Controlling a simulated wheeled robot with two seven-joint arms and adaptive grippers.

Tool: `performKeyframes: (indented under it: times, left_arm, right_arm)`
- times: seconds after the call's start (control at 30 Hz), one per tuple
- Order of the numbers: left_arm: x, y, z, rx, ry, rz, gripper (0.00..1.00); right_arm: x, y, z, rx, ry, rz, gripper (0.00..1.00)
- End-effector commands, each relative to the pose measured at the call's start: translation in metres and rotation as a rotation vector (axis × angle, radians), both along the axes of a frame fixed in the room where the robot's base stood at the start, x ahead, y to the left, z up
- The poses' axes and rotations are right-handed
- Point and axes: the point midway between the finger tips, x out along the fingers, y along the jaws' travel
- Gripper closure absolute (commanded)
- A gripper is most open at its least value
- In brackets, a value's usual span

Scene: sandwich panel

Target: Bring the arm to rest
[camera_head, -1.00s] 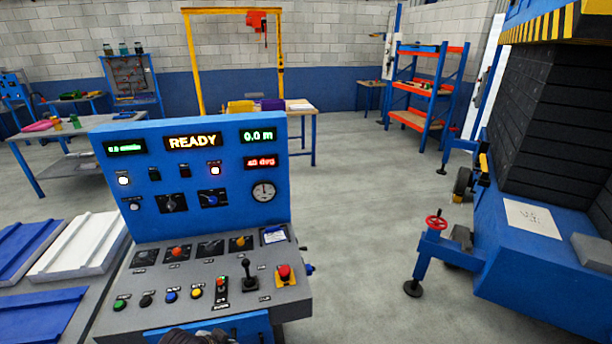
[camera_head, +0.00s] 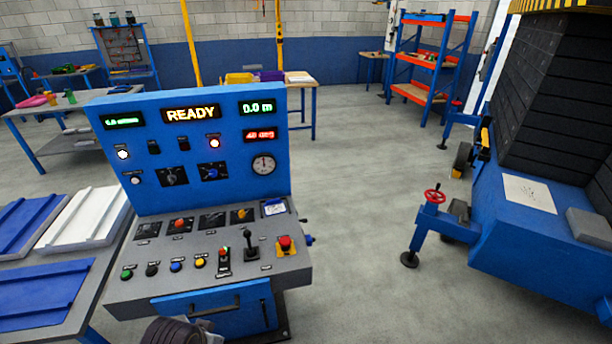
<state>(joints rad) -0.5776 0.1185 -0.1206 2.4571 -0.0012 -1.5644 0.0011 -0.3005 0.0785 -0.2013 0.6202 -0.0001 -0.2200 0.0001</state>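The blue control console (camera_head: 226,108) stands at the left centre in the head view. Its display (camera_head: 190,114) reads READY, and another display (camera_head: 255,108) reads 0.0 m. The sloped grey panel holds coloured buttons (camera_head: 176,267), a black joystick (camera_head: 250,243) and a red stop button on a yellow base (camera_head: 286,243). A dark, ribbed part of one of my arms shows at the bottom edge, in front of the console's lower drawer. It is apart from the buttons in the picture. I cannot tell which arm it is. No gripper fingers are visible.
A grey table (camera_head: 85,305) with blue and white panels stands left of the console. A large blue machine (camera_head: 530,255) with a red handwheel (camera_head: 434,196) stands at the right. Open floor (camera_head: 350,220) lies between. Orange-shelved racking (camera_head: 430,60) stands at the back.

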Motion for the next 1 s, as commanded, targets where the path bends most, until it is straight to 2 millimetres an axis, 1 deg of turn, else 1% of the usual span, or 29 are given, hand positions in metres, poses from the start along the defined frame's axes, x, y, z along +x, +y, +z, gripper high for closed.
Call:
performKeyframes:
  times: [0.27,0.47,0.57,0.77,1.0]
  left_arm:
    - [0.006,-0.001,-0.025,0.0,0.008,-0.002,1.0]
    - [0.011,-0.002,-0.051,0.001,0.017,-0.004,1.0]
    - [0.013,-0.003,-0.07,0.001,0.023,-0.005,1.0]
    - [0.016,-0.004,-0.121,0.001,0.041,-0.008,1.0]
    - [0.012,-0.004,-0.183,0.002,0.06,-0.011,1.0]
  right_arm:
    - [0.0,-0.005,0.0,-0.005,0.0,0.0,1.0]
    - [0.0,-0.005,0.0,-0.005,0.0,0.0,1.0]
    - [0.0,-0.005,0.0,-0.005,0.0,0.0,1.0]
    - [0.0,-0.004,0.0,-0.004,0.0,-0.001,1.0]
    - [0.0,-0.001,0.0,-0.001,0.0,-0.002,1.0]
